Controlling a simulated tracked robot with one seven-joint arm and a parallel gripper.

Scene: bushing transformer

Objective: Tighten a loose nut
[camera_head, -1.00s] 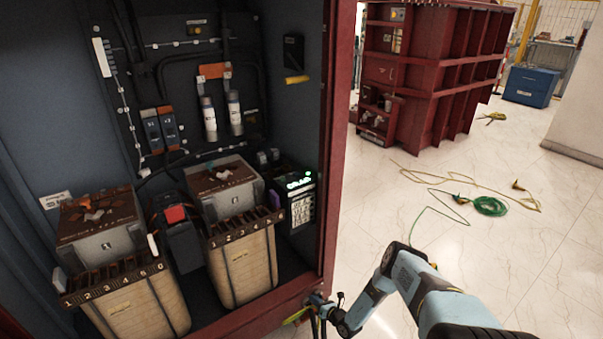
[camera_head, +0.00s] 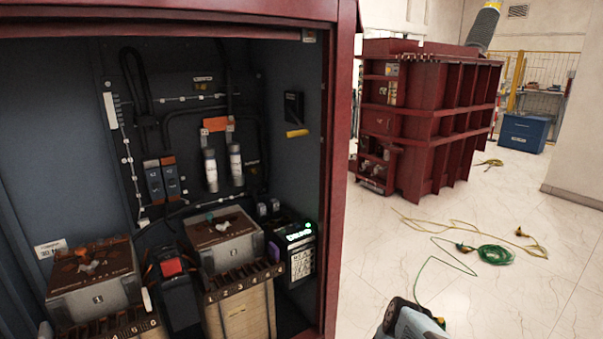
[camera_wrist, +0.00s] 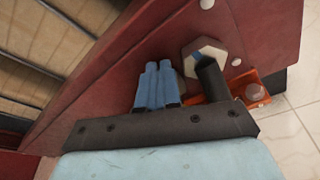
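In the wrist view a large pale hexagonal nut (camera_wrist: 189,64) sits on the dark red metal frame (camera_wrist: 125,65). A smaller round-headed bolt (camera_wrist: 256,92) sits on an orange bracket to its right. I cannot tell which fastener is loose. My gripper (camera_wrist: 183,74) is close to the frame, with blue prongs side by side and a dark cylinder to their right. The dark cylinder overlaps the large nut and hides part of it; I cannot tell whether they touch. How far the gripper is open is unclear.
The open red cabinet (camera_head: 341,170) holds boxed transformers (camera_head: 225,240) and a lit device (camera_head: 299,250). A red ribbed tank (camera_head: 430,120) stands behind at right. A green coiled cable (camera_head: 494,254) lies on the pale floor. A blue cabinet (camera_head: 523,132) stands farther back.

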